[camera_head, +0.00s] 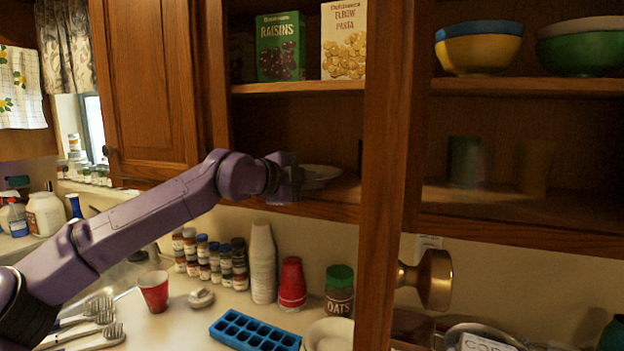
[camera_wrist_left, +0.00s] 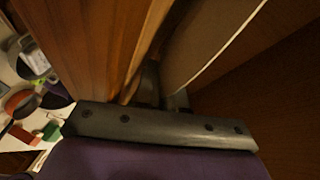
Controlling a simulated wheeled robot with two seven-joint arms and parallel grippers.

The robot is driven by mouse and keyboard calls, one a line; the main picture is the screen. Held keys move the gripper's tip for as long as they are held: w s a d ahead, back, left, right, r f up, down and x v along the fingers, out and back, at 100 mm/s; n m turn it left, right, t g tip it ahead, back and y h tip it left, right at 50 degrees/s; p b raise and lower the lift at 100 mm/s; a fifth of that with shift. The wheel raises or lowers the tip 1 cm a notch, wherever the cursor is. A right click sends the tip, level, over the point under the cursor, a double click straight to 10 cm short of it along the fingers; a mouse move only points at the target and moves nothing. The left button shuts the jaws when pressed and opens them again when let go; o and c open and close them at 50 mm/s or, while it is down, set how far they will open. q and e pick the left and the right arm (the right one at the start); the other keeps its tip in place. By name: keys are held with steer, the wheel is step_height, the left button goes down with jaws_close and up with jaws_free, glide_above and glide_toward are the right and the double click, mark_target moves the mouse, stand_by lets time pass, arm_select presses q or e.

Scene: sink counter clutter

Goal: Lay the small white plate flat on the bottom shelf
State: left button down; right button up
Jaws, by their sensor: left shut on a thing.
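The small white plate (camera_head: 322,173) is in the cabinet's left section, just above or at the bottom shelf (camera_head: 335,198), and looks nearly flat in the head view. My left gripper (camera_head: 290,180) reaches in from the left and is shut on the plate's near side. In the left wrist view the plate (camera_wrist_left: 205,45) shows as a pale surface with a bright rim beyond the gripper (camera_wrist_left: 165,98). The fingertips are mostly hidden, and I cannot tell whether the plate touches the shelf. My right gripper is not in view.
A brown cabinet post (camera_head: 380,180) and open door edge stand right of the plate. Raisins (camera_head: 281,46) and pasta (camera_head: 344,40) boxes stand on the shelf above. Cups, spice jars, and a blue ice tray (camera_head: 254,331) crowd the counter below.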

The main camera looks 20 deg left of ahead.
arm_select(q)
steer(key=shift+w+a+f, duration=0.1)
steer(key=shift+a+f, duration=0.05)
steer(key=shift+a, duration=0.1)
steer(key=c, duration=1.1)
jaws_free()
steer(key=shift+w, duration=0.1)
steer(key=shift+c, duration=0.2)
steer(key=shift+f, duration=0.25)
steer(key=shift+b, duration=0.3)
steer(key=b+v, duration=0.3)
steer(key=v, duration=0.1)
steer(key=shift+d+f, duration=0.15)
steer(key=r+b+v, duration=0.1)
steer(key=v, duration=0.6)
steer(key=shift+r+b, duration=0.2)
steer(key=shift+b, duration=0.15)
